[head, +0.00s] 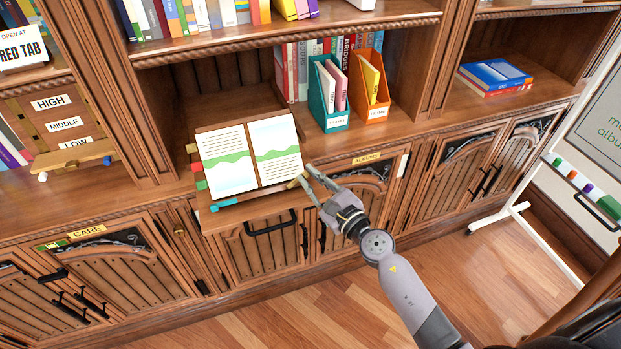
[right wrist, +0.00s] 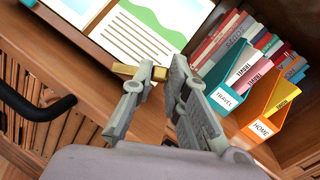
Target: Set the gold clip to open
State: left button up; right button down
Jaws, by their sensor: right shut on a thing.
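The gold clip (head: 294,183) is at the lower right corner of the open book (head: 248,157), which rests on a sloped wooden stand (head: 240,210). My right gripper (head: 306,175) reaches in from the lower right and is shut on the gold clip. In the right wrist view the gold clip (right wrist: 123,70) shows beside and between the fingertips (right wrist: 160,76), with its middle partly hidden by a finger. I cannot tell the clip's exact setting from these frames. My left gripper is out of view.
A teal file box (head: 330,108) and an orange file box (head: 371,105) stand on the shelf to the right of the book. Colored tabs (head: 195,165) line the stand's left side. Cabinet doors (head: 265,245) are below. The floor (head: 300,325) in front is clear.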

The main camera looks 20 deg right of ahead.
jog(key=shift+s+f+m+t+h+b, duration=0.2)
jog(key=shift+f+m+t+h+b, duration=0.1)
jog(key=shift+m+h, duration=0.75)
jog(key=shift+s+f+m+t+h+b, duration=0.25)
jog(key=shift+m+h, duration=0.35)
jog(key=shift+m, duration=0.75)
jog(key=shift+s+f+m+t+h+b, duration=0.15)
jog(key=shift+f+m+h+b, duration=0.15)
jog(key=shift+m+h, duration=0.75)
jog(key=shift+f+m, duration=0.1)
jog(key=shift+m, duration=0.35)
jog(key=c, duration=1.6)
grip_release()
jog(key=shift+o, duration=0.2)
jog(key=shift+s, duration=0.15)
jog(key=s, duration=1.1)
jog(key=shift+s+d+f, duration=0.15)
jog(key=shift+s+f, duration=0.25)
jog(key=shift+f, duration=0.05)
